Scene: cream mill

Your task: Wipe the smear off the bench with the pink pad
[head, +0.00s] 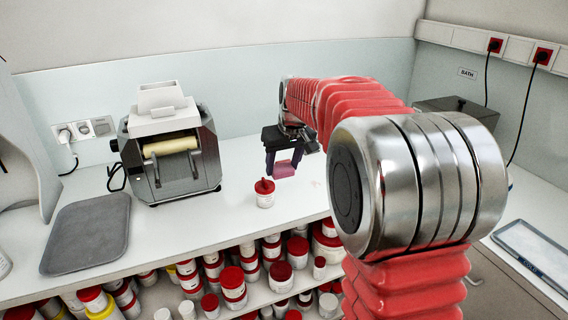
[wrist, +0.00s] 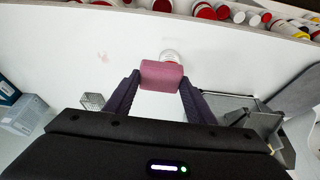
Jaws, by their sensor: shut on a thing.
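The pink pad (head: 284,168) is held between the two dark fingers of my gripper (head: 283,156), just above or on the white bench (head: 225,215); I cannot tell whether it touches. In the wrist view the pad (wrist: 162,75) sits crosswise between the fingertips. My gripper (wrist: 161,82) is shut on it. A faint pinkish smear (wrist: 103,57) shows on the bench in the wrist view, to the left of the pad and apart from it. In the head view the smear (head: 316,183) is very faint, to the right of the pad.
A red-lidded jar (head: 265,193) stands on the bench close to the pad. A roller mill (head: 170,145) and a grey tray (head: 88,233) are at the left. Shelves of jars (head: 233,285) lie below the front edge. A grey box (head: 455,112) stands at the back right.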

